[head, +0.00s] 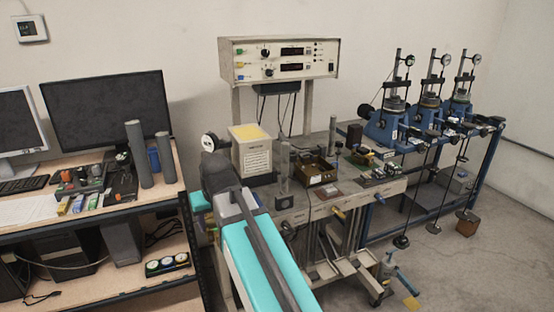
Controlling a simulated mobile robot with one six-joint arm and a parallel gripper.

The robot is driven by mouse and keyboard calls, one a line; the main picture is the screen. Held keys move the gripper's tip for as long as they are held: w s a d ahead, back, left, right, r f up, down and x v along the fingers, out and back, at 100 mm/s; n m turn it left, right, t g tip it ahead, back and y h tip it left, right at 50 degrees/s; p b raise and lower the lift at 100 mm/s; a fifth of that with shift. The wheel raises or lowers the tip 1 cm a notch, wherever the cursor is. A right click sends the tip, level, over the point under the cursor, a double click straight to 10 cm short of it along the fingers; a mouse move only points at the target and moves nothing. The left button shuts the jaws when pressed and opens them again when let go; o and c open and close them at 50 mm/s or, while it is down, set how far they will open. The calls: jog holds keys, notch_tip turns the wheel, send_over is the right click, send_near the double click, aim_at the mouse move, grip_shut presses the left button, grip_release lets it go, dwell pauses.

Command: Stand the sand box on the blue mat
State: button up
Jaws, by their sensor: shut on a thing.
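My teal and grey arm reaches up from the bottom of the head view. Its dark grey upper end is in front of the left part of the workbench. My gripper's fingers do not show, so I cannot see what they hold. A beige box (256,157) with a yellow top and a printed label stands upright on the bench, just right of the arm's dark end. I cannot tell whether it is the sand box. I see no clear blue mat. My arm hides part of the bench.
The workbench (300,212) carries a brown open box (315,172) and small parts. An instrument console (280,59) stands above it. Blue-framed machines (385,130) are at right. A desk with a monitor (108,110) and grey cylinders (138,153) is at left. Open floor lies at bottom right.

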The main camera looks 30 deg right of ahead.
jog(key=shift+s+d+f, duration=0.1)
jog(key=shift+s+f, duration=1.55)
jog(key=shift+f, duration=0.3)
